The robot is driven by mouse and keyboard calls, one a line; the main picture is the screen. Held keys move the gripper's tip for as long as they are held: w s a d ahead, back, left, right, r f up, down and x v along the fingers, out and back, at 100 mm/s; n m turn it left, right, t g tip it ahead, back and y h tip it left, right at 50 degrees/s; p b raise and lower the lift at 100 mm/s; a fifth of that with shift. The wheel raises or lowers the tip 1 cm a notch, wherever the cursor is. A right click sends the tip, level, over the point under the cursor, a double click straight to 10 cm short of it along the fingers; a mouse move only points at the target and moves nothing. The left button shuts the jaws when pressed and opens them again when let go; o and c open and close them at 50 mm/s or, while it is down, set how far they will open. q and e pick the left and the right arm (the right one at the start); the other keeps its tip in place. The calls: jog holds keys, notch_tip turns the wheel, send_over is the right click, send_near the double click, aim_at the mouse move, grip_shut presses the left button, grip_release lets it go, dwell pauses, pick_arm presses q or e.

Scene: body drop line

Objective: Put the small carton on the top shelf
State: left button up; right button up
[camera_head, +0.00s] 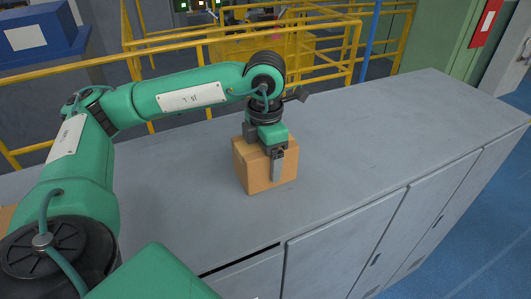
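The small carton (252,169) is a plain brown box standing upright on the grey cabinet top. My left arm comes in from the left, and my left gripper (277,168) points down at the carton. One grey finger lies against or just in front of the carton's front face. The other finger is hidden behind the carton or the gripper body, so I cannot tell whether the fingers press on it. My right gripper is not in view. No top shelf can be made out in this view.
The long grey cabinet top (400,120) is clear to the right of the carton. Yellow railings (330,50) run behind it. A blue box (40,35) is at the upper left, and a green cabinet (450,35) with a red sign is at the upper right.

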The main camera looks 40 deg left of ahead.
pick_arm(q)
jog(key=shift+f, duration=0.15)
jog(key=o, duration=1.1)
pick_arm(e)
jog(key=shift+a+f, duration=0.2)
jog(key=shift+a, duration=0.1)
